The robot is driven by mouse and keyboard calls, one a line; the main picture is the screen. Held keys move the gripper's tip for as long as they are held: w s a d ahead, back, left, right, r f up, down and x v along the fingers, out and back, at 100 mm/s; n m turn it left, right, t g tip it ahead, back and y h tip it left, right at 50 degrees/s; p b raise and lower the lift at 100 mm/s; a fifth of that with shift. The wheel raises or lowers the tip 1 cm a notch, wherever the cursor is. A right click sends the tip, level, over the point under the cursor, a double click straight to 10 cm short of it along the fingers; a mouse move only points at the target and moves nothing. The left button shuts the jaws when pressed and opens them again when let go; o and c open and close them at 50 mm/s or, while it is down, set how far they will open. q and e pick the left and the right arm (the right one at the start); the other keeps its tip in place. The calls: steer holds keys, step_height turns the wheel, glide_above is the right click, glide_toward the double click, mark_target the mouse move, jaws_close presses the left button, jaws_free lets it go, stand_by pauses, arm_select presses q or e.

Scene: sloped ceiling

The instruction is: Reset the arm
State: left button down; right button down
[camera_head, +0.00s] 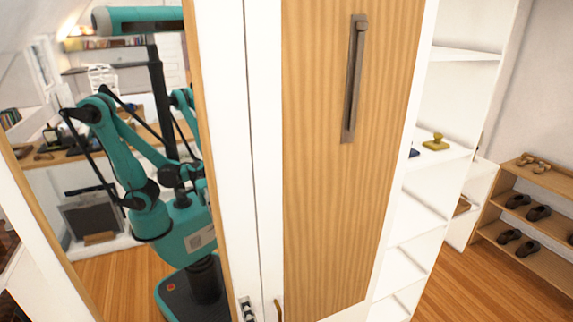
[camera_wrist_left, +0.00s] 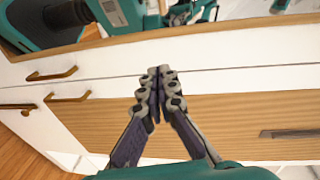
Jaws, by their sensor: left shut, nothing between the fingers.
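My left gripper (camera_wrist_left: 158,85) is shut and empty in the left wrist view, its two fingers meeting in front of the wardrobe front. My teal arms and body appear as a reflection in the mirror (camera_head: 135,275) at the left. My right gripper is not directly in view.
A wardrobe door with a wood panel (camera_head: 320,190) and a long metal handle (camera_head: 350,95) stands close ahead. White open shelves (camera_head: 430,155) hold a yellow object (camera_head: 436,142). A wooden shoe rack (camera_head: 530,205) stands at the right. Wood floor (camera_head: 450,295) is clear before it.

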arm_select(q)
steer(key=s+a+f+n+g+h, duration=0.5)
steer(key=a+f+n+g, duration=0.2)
steer(key=n, duration=0.6)
steer(key=shift+s+a+f+g+h, duration=0.3)
steer(key=shift+a+g+h, duration=0.15)
steer(key=shift+a, duration=0.35)
